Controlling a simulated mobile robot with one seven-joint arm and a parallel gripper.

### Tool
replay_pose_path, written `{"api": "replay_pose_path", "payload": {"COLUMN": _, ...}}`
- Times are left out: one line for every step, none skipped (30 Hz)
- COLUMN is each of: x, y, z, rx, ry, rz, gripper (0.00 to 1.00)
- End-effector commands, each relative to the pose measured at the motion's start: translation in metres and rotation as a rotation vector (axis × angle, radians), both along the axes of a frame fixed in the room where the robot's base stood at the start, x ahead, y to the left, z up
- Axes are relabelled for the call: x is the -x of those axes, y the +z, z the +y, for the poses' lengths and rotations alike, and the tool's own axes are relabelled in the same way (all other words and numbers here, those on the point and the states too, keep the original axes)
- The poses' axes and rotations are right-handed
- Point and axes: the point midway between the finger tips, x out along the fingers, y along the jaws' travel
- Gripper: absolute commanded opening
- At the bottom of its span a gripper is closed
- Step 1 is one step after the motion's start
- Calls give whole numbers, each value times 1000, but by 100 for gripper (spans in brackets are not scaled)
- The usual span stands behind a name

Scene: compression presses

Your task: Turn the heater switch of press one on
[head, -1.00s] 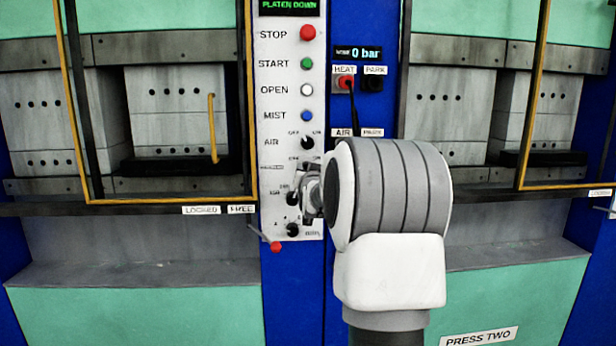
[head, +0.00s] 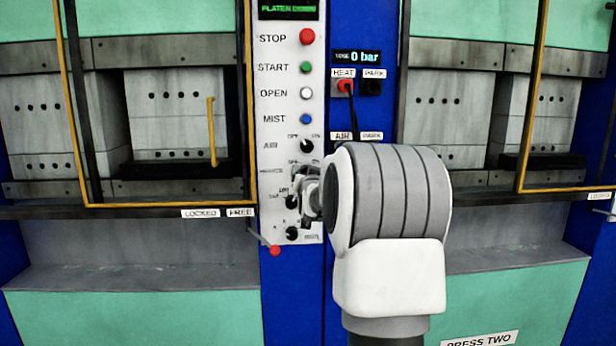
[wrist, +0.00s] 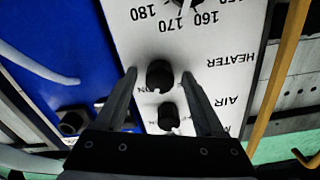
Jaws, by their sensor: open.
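The heater switch (wrist: 160,75) is a black rotary knob beside the HEATER label on the white panel, which appears upside down in the wrist view. My gripper (wrist: 159,75) is open, with one finger on each side of this knob. I cannot tell whether either finger touches it. In the head view my gripper (head: 310,190) is in front of the panel (head: 265,215) and hides most of the heater switch.
The black AIR knob (wrist: 168,117) sits close beside the heater switch, between the finger bases. A temperature dial (wrist: 185,3) is on the other side. A red-tipped lever (head: 275,250) sticks out low on the panel. A yellow-framed guard (head: 250,120) borders its left edge.

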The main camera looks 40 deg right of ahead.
Motion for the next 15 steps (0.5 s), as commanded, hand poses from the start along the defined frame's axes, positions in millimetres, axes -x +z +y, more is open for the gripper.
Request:
{"api": "replay_pose_path", "payload": {"x": 1, "y": 0, "z": 1, "rx": 0, "ry": 0, "rz": 0, "gripper": 71}}
{"api": "replay_pose_path", "payload": {"x": 2, "y": 0, "z": 1, "rx": 0, "ry": 0, "rz": 0, "gripper": 71}}
{"api": "replay_pose_path", "payload": {"x": 4, "y": 0, "z": 3, "rx": -1, "ry": 0, "rz": 1, "gripper": 71}}
{"api": "replay_pose_path", "payload": {"x": 7, "y": 0, "z": 4, "rx": -1, "ry": 0, "rz": 1, "gripper": 71}}
{"api": "replay_pose_path", "payload": {"x": 9, "y": 0, "z": 6, "rx": 1, "ry": 0, "rz": 1, "gripper": 71}}
{"api": "replay_pose_path", "payload": {"x": 14, "y": 1, "z": 8, "rx": 1, "ry": 0, "rz": 1, "gripper": 71}}
{"api": "replay_pose_path", "payload": {"x": 17, "y": 1, "z": 10, "rx": 2, "ry": 0, "rz": 0, "gripper": 71}}
{"api": "replay_pose_path", "payload": {"x": 22, "y": 1, "z": 13, "rx": 2, "ry": 0, "rz": 0, "gripper": 71}}
{"api": "replay_pose_path", "payload": {"x": 28, "y": 1, "z": 17, "rx": 2, "ry": 0, "rz": 1, "gripper": 71}}
{"api": "replay_pose_path", "payload": {"x": 33, "y": 1, "z": 20, "rx": 2, "ry": 0, "rz": 1, "gripper": 71}}
{"api": "replay_pose_path", "payload": {"x": 38, "y": 1, "z": 23, "rx": 2, "ry": 0, "rz": 1, "gripper": 71}}
{"api": "replay_pose_path", "payload": {"x": 45, "y": 1, "z": 27, "rx": 3, "ry": 0, "rz": 1, "gripper": 71}}
{"api": "replay_pose_path", "payload": {"x": 50, "y": 1, "z": 30, "rx": 3, "ry": 0, "rz": 1, "gripper": 71}}
{"api": "replay_pose_path", "payload": {"x": 55, "y": 1, "z": 34, "rx": 2, "ry": 0, "rz": 0, "gripper": 71}}
{"api": "replay_pose_path", "payload": {"x": 61, "y": 1, "z": 38, "rx": 1, "ry": 0, "rz": 1, "gripper": 71}}
